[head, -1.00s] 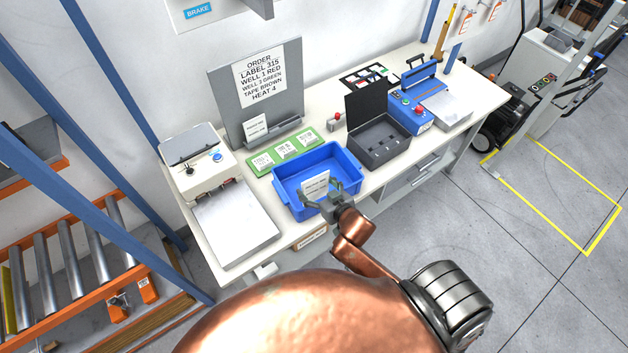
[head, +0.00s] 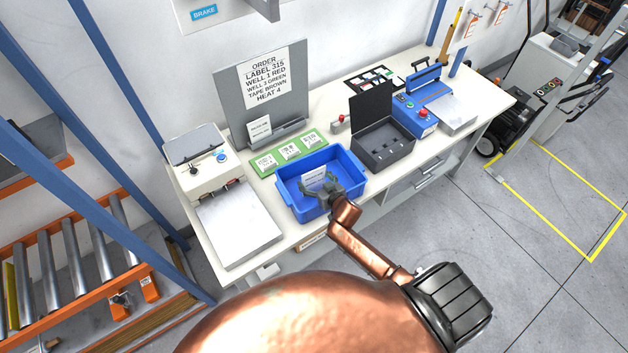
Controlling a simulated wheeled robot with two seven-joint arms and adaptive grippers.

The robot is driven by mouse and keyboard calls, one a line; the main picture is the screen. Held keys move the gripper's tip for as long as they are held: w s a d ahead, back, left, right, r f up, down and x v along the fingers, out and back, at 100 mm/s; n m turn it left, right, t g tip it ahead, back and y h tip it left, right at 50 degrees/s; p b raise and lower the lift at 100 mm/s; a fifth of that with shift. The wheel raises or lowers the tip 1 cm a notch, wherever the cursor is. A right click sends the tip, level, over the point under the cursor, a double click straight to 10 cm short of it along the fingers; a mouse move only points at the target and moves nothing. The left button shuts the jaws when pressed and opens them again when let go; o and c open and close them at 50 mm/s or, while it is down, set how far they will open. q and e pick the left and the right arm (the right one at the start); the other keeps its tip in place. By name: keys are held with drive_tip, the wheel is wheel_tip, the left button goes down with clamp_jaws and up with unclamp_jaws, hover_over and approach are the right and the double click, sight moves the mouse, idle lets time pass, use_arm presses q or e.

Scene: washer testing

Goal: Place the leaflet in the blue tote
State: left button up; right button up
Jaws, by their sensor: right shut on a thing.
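The blue tote (head: 343,158) stands open on the white workbench, near its front edge. My right gripper (head: 322,190) is over the tote, its fingers reaching inside the rim. It is shut on a small white leaflet (head: 313,175), which shows between the fingers inside the tote's opening. I cannot tell whether the leaflet touches the tote's floor. My left gripper is not in view.
A green mat (head: 288,151) with white label cards lies behind the tote. An open dark grey box (head: 384,142) stands to its right and a white machine with a flat plate (head: 238,225) to its left. A grey order board (head: 232,92) stands behind.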

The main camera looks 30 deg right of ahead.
drive_tip(key=shift+f, duration=0.15)
drive_tip(key=shift+f, duration=0.15)
drive_tip(key=o, duration=1.2)
drive_tip(key=shift+r, duration=0.2)
drive_tip(key=v, duration=1.2)
